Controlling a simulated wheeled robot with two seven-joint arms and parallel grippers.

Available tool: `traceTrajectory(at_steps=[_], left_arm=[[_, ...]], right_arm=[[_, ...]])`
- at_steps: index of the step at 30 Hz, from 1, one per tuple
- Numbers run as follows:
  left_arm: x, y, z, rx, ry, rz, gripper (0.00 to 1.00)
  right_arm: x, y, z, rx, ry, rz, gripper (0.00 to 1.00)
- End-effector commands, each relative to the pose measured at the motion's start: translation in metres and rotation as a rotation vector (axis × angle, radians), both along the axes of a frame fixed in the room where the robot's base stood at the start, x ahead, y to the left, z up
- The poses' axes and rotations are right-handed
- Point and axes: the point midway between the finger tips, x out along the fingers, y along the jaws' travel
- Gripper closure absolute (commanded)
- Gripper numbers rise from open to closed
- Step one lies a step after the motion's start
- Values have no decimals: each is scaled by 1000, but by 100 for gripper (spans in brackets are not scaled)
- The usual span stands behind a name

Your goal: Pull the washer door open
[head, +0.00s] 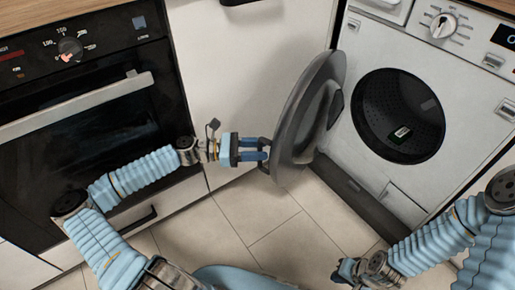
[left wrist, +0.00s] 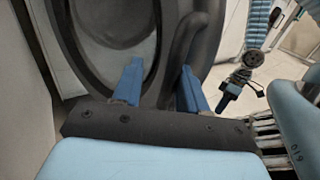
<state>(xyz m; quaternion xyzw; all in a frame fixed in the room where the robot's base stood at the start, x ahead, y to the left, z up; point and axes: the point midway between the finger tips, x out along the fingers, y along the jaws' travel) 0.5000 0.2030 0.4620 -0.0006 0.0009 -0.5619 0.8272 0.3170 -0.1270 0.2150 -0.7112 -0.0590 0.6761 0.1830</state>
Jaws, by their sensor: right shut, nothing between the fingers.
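The washer (head: 348,125) is at the right of the head view. Its round grey door (head: 300,110) stands wide open, swung out to the left, with the drum opening (head: 398,115) uncovered. My left gripper (head: 264,149) is at the door's outer edge. In the left wrist view its two blue fingers (left wrist: 160,88) are spread apart, with the grey door rim (left wrist: 172,55) right in front of and between them; I cannot tell whether they touch it. My right gripper (head: 345,272) is low at the bottom right, shut and empty, away from the door.
A black oven (head: 80,130) with a bar handle is at the left. A white cabinet front (head: 235,75) stands between oven and washer, behind the open door. A small green and white item (head: 401,133) lies in the drum. The tiled floor (head: 270,225) in front is clear.

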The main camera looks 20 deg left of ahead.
Motion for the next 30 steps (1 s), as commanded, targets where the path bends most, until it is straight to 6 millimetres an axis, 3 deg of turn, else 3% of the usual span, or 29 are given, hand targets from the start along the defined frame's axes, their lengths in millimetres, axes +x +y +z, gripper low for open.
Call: traceTrajectory(at_steps=[6, 11, 20, 24, 30], left_arm=[[0, 0, 5, 1, -1, -1, 58], [0, -1, 32, 4, -2, -1, 58], [-52, -22, 100, 2, -2, -12, 58], [-84, -35, 112, 0, 1, -7, 58], [-116, -48, 126, 0, 0, -3, 58]], right_arm=[[0, 0, 2, 0, 0, 0, 100], [0, -1, 8, -1, -1, 0, 100], [1, -2, 28, -6, -4, -3, 100], [1, -3, 34, -8, -5, -5, 100], [0, -1, 41, -5, -4, -1, 100]])
